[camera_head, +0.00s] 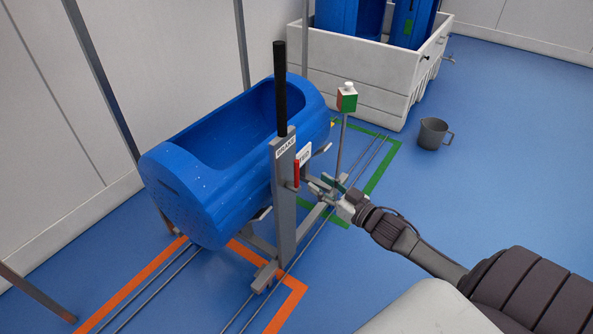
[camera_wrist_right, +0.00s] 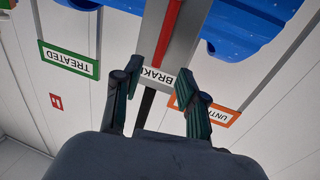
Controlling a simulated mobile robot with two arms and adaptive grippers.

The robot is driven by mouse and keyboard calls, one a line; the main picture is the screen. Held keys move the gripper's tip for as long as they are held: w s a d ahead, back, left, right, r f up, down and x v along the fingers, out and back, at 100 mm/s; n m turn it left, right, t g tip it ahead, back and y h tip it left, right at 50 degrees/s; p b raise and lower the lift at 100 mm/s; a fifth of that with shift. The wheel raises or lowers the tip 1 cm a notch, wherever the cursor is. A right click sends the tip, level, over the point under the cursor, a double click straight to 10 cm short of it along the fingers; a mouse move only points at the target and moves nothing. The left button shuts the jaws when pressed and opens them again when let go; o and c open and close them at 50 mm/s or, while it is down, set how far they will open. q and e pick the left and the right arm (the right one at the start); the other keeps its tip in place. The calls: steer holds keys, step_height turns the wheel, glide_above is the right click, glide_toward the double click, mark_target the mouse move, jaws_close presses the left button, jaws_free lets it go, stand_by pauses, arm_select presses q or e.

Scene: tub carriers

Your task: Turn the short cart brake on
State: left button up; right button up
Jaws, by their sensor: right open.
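The cart (camera_head: 283,262) is a grey frame on floor rails that carries a blue tub (camera_head: 200,160). Its upright grey post has a BRAKE label (camera_head: 285,143), a tall black handle (camera_head: 280,88) on top and a short red lever (camera_head: 296,173) on the side. In the right wrist view, the red lever (camera_wrist_right: 167,35) and the label (camera_wrist_right: 157,76) show beyond the fingers. My right gripper (camera_head: 332,186) is open and empty, to the right of the post and apart from the red lever. It also shows in the wrist view (camera_wrist_right: 158,72). My left gripper is out of view.
A red, green and white box (camera_head: 347,99) stands on a thin pole behind my right gripper. A grey jug (camera_head: 432,133) stands on the floor near a white crate (camera_head: 360,85). Wall signs TREATED (camera_wrist_right: 68,59) and an orange-framed one (camera_wrist_right: 220,113) show.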

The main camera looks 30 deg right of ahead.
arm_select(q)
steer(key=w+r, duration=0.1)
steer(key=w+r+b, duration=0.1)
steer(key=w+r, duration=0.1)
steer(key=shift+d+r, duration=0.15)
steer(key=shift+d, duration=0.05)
arm_select(e)
glide_above(296, 185)
steer(key=shift+w+d, duration=0.3)
steer(key=shift+w, duration=0.05)
steer(key=shift+c, duration=0.3)
jaws_close()
